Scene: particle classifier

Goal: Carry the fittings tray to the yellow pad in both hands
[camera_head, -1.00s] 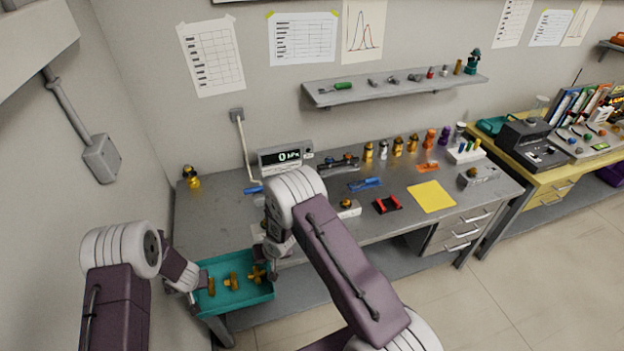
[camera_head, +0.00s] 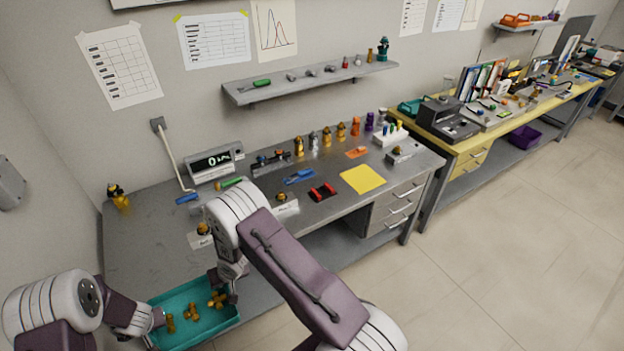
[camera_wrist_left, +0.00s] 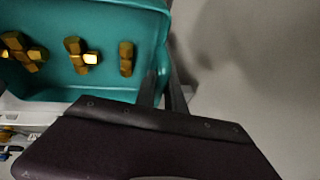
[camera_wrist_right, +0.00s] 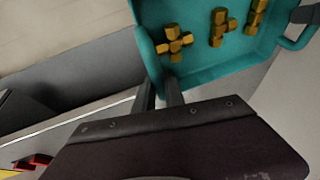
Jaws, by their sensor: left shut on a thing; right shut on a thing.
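The fittings tray (camera_head: 206,337) is teal, with brass fittings (camera_head: 193,312) in it, and sits low at the near left, at the front edge of the bench in the head view. My left gripper (camera_head: 157,318) is shut on its left end; the left wrist view shows the fingers (camera_wrist_left: 163,92) at the tray wall (camera_wrist_left: 110,94). My right gripper (camera_head: 232,292) is shut on the right end; its fingers (camera_wrist_right: 160,92) meet the tray wall (camera_wrist_right: 205,76) in the right wrist view. The yellow pad (camera_head: 363,179) lies bare on the right part of the bench.
The grey bench (camera_head: 150,240) also holds a red holder (camera_head: 323,191), a blue tool (camera_head: 299,176), a pressure display (camera_head: 215,163) and a row of fittings behind. A grey block (camera_head: 399,154) stands right of the pad. A shelf (camera_head: 310,82) hangs above.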

